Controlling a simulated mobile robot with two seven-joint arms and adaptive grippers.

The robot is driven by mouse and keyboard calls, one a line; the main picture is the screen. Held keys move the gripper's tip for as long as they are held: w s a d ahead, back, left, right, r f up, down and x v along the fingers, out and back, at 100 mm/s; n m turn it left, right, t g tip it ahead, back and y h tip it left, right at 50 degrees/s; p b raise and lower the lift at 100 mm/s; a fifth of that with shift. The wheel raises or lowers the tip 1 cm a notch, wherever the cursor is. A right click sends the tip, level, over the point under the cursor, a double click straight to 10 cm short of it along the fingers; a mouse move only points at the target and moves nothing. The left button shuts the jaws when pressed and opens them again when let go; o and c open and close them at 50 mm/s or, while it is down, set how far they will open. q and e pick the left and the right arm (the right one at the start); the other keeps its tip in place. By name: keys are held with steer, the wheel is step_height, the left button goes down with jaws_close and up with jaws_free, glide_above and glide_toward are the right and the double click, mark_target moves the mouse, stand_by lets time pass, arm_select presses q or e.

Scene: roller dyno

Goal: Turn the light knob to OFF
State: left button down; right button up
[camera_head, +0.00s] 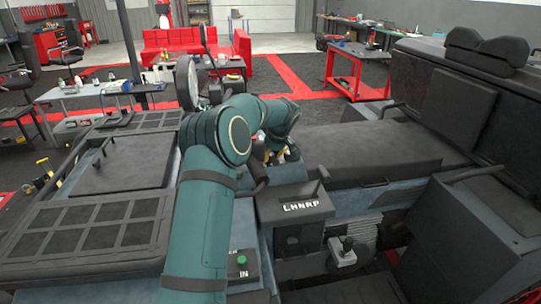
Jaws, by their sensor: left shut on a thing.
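My left arm comes up from the bottom middle, bends at a teal elbow and reaches away over the dark vehicle console (303,207). My left gripper (280,156) is at the far end of the arm, low among dark and yellowish parts beside the console. It is small and partly covered by my arm. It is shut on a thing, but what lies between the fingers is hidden. I cannot make out the light knob or its OFF mark. My right gripper is out of view.
A lever stands on the console, which has white lettering. A padded dark seat (372,152) lies behind. Tables, a red cart (357,72) and a red sofa are farther off.

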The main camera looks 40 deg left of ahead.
mark_target(271, 154)
arm_select(q)
steer(key=m+t, duration=0.1)
steer(key=m, duration=0.2)
steer(key=shift+m+h, duration=0.3)
steer(key=c, duration=0.9)
jaws_free()
steer(key=shift+r, duration=0.1)
steer(key=v, duration=0.5)
steer(key=shift+s+d+r, duration=0.1)
steer(key=shift+s, duration=0.05)
steer(key=s+d, duration=0.6)
steer(key=d, duration=0.3)
steer(key=shift+s+d+f, duration=0.25)
steer(key=shift+s+d, duration=0.05)
